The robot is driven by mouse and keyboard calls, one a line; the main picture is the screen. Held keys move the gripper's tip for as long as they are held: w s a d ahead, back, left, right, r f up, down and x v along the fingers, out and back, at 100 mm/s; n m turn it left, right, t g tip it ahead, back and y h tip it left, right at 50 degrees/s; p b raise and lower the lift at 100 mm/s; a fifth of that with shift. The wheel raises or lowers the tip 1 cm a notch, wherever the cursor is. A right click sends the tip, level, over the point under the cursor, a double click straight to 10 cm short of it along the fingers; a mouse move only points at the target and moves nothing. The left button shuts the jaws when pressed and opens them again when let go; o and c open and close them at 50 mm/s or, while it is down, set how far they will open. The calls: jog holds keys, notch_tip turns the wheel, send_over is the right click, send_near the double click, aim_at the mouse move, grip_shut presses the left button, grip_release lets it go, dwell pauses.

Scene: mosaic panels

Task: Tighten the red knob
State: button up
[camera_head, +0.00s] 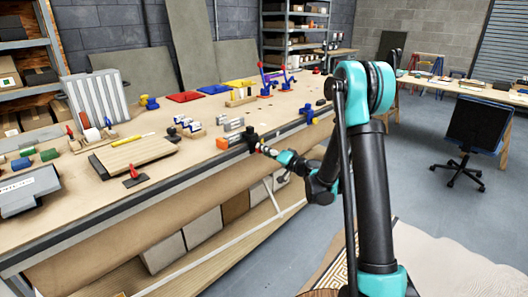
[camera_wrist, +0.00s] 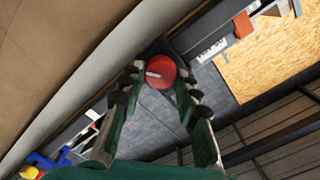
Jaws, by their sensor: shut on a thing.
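The red knob (camera_wrist: 160,70) shows as a round red disc with a pale mark in the wrist view. The two fingers of my gripper (camera_wrist: 161,82) lie on either side of it and are shut on it. In the head view my gripper (camera_head: 272,152) reaches the front edge of the workbench (camera_head: 195,172) from the right, beside a dark clamp-like part (camera_head: 251,139). The knob is mostly hidden there; only a small bit of red shows at the fingertips.
A wooden board (camera_head: 135,152), grey metal pieces (camera_head: 230,125) and a blue clamp (camera_head: 308,113) stand on the bench. Open floor lies to the right, with a dark chair (camera_head: 480,125) farther off.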

jog(key=m, duration=1.3)
jog(key=shift+d+f, duration=0.1)
jog(key=shift+f, duration=0.15)
jog(key=shift+m, duration=0.4)
jog(key=o, duration=1.1)
jog(key=shift+o, duration=0.2)
jog(key=v, duration=0.7)
jog(key=shift+s+d, duration=0.2)
